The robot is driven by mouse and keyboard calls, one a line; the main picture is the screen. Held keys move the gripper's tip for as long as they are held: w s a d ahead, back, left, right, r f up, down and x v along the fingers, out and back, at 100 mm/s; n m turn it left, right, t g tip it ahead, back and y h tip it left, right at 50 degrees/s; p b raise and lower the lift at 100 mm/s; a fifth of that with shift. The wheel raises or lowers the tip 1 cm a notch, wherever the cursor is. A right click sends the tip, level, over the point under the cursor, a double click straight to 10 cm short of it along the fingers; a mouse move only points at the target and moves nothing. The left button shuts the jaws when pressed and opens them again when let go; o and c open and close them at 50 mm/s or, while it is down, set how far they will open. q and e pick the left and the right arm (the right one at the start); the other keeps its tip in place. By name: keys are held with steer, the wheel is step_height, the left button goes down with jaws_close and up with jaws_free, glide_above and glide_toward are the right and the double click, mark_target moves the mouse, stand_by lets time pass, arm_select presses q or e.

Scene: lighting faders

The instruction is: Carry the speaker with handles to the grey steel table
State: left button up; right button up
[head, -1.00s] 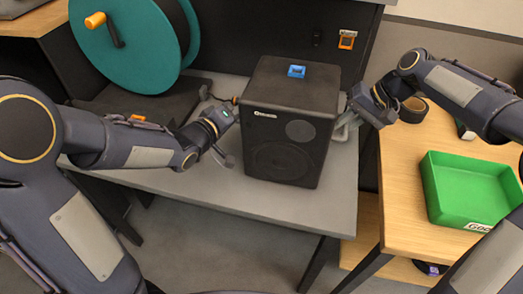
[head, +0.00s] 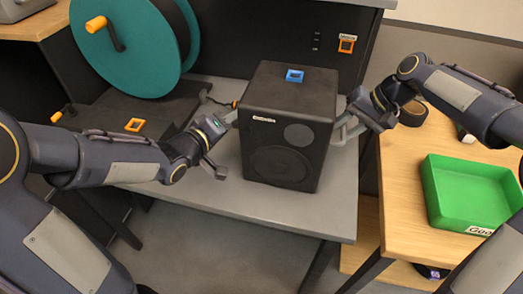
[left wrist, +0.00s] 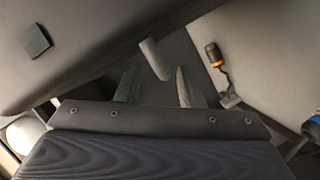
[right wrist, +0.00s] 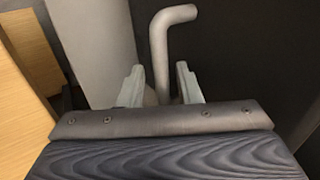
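The black speaker (head: 287,130) stands upright on a grey table (head: 215,200). Its right handle (head: 345,130) is partly hidden by my right gripper (head: 352,120). In the right wrist view, that grey bent handle (right wrist: 160,45) lies between the fingertips of my right gripper (right wrist: 160,82), with gaps on both sides. My left gripper (head: 229,117) is at the speaker's left side. In the left wrist view, a grey handle bar (left wrist: 154,60) reaches toward the space between the open fingers of my left gripper (left wrist: 157,88). The left handle is hidden in the head view.
A blue square piece (head: 294,75) lies on the speaker's top. A wooden table (head: 400,215) at right holds a green tray (head: 440,215) and a dark roll (head: 413,112).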

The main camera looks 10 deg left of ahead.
steer(key=shift+r, duration=0.1)
arm_select(q)
steer(key=v, duration=0.5)
arm_select(e)
steer(key=v, duration=1.1)
steer(key=shift+d+r, duration=0.25)
steer(key=shift+r, duration=0.1)
